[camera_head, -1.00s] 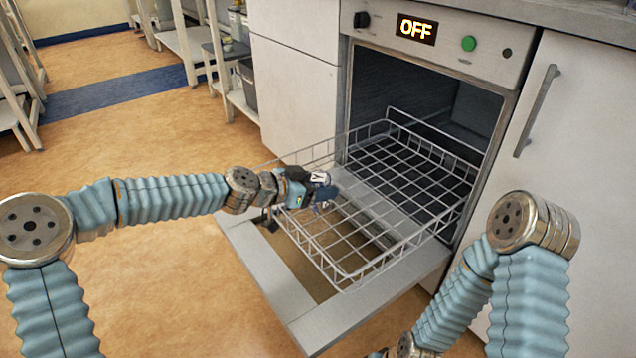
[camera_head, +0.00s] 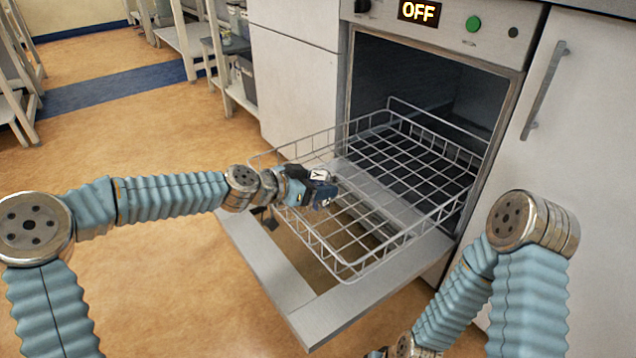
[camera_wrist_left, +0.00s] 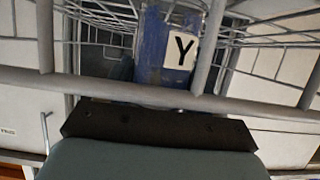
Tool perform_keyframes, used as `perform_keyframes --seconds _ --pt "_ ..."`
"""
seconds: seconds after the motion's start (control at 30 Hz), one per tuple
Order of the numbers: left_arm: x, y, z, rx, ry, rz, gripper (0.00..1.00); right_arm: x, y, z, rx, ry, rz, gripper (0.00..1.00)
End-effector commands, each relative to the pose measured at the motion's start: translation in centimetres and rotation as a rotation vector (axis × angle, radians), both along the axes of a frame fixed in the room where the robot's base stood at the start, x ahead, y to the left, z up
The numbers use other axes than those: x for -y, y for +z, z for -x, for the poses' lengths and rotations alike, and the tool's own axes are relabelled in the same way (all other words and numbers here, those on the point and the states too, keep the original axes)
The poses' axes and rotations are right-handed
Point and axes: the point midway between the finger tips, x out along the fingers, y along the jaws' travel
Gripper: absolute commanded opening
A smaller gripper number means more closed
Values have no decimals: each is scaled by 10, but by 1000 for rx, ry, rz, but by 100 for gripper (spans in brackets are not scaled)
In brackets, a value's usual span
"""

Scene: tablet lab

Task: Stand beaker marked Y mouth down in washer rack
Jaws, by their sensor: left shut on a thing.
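The washer rack (camera_head: 362,276) is a grey wire basket, pulled out of the washer over its open door. My left gripper (camera_head: 312,190) is at the rack's left part and shut on the beaker marked Y (camera_head: 318,174). The beaker is small and partly covered by the gripper in the head view. In the left wrist view the white Y label (camera_wrist_left: 183,50) shows upright against a blue surface, with rack wires (camera_wrist_left: 130,90) crossing close in front. I cannot tell which way the mouth faces or whether the beaker touches the rack. My right gripper is out of view.
The washer (camera_head: 440,30) reads OFF, with a green button above its dark opening. Its lowered door (camera_head: 265,270) frames the rack. A cabinet with a long handle (camera_head: 545,90) stands at the right. The rack's middle and right parts are empty.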

Motion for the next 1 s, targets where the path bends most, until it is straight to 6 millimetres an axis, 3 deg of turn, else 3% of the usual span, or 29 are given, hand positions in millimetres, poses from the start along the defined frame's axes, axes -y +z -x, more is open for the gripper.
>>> perform_keyframes --seconds 0.3,0.33,0.5,0.83,1.0 --pt "0 -5 0 -1 -1 1 33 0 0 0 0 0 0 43" --pt "0 -5 0 -1 -1 1 69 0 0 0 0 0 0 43" --pt "0 -5 0 -1 0 1 94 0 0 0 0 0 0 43" --pt "-3 -3 1 0 1 0 94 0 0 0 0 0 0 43" --pt "-22 6 14 0 4 -1 94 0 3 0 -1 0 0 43"
